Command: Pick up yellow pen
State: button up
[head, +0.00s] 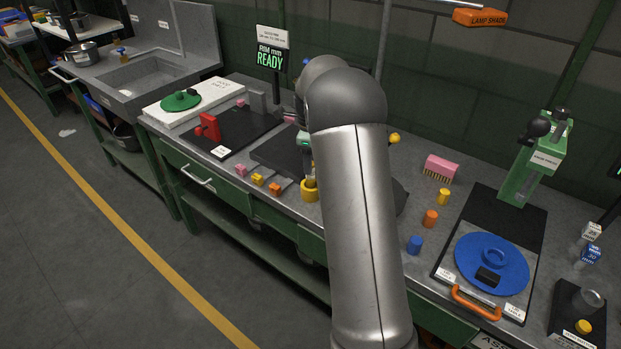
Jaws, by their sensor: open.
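I cannot make out a clear pen shape in the head view. Yellow things that show are a small upright yellow cylinder (443,197) right of my arm, a yellow cup-like holder (310,192) just left of my arm, and a small yellow block (257,180) near the bench's front edge. A yellow round end (394,138) sticks out behind my arm, and its shape is partly hidden. My arm rises through the middle of the view and bends away over the bench. My gripper is hidden behind it.
Orange (430,218) and blue (414,245) cylinders stand right of my arm, near a pink brush (441,168). A blue disc (491,264) lies on a black board. A green press (537,165) stands behind. Left are a red clamp (209,126) and a sink (155,80).

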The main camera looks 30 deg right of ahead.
jog(key=f, duration=0.2)
jog(key=f+p, duration=0.1)
jog(key=f, duration=0.1)
jog(key=shift+w+f, duration=0.2)
jog(key=shift+f, duration=0.05)
grip_shut()
notch_tip(320, 180, up, 10)
jog(key=shift+r+b, duration=0.1)
jog(key=shift+b, duration=0.6)
